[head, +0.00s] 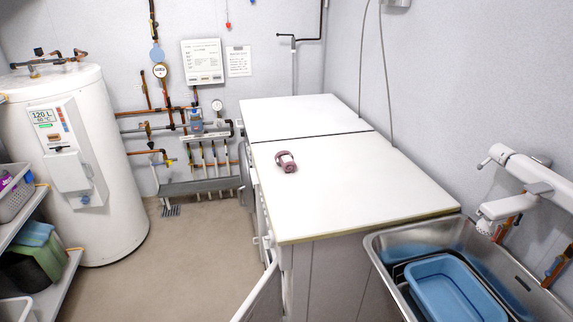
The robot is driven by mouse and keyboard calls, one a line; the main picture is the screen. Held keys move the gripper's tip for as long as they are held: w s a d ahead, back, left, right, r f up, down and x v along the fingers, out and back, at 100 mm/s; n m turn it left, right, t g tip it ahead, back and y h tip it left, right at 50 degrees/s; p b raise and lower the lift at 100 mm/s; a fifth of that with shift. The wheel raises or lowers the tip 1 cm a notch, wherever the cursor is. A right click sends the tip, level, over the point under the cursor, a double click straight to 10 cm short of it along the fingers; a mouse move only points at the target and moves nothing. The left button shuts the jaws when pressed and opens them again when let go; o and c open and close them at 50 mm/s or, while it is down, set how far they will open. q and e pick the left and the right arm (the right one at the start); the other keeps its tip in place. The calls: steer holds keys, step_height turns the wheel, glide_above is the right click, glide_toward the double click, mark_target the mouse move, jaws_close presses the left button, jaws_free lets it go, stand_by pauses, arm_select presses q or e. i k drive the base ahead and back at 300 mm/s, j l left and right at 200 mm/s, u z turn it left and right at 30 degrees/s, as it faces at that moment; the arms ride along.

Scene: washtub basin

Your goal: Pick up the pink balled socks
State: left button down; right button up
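The pink balled socks (286,161) lie as a small dusky-pink bundle on the white countertop (350,195), near its left edge and just in front of the seam between the two top panels. Nothing touches them apart from the countertop. Neither of my grippers shows in the head view, so their state and their distance from the socks are hidden.
A steel sink (395,240) with a blue basin (445,285) stands at the front right, under a white wall tap (530,180). A cabinet door (262,297) juts out at the counter's front. A water heater (85,150) and shelves (45,235) stand left; floor between is clear.

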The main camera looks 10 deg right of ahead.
mark_target(288, 162)
steer(key=u, duration=0.75)
steer(key=i+j+u, duration=0.15)
steer(key=u, duration=0.25)
steer(key=i+j+u, duration=0.15)
steer(key=u, duration=0.3)
steer(key=i+j+u, duration=0.1)
steer(key=u, duration=0.3)
steer(key=i+l+z, duration=0.2)
steer(key=z, duration=0.2)
steer(key=i+l+z, duration=0.1)
steer(key=i+z, duration=0.9)
steer(key=z, duration=0.2)
steer(key=i+j+z, duration=0.2)
steer(key=z, duration=0.2)
steer(key=i, duration=0.1)
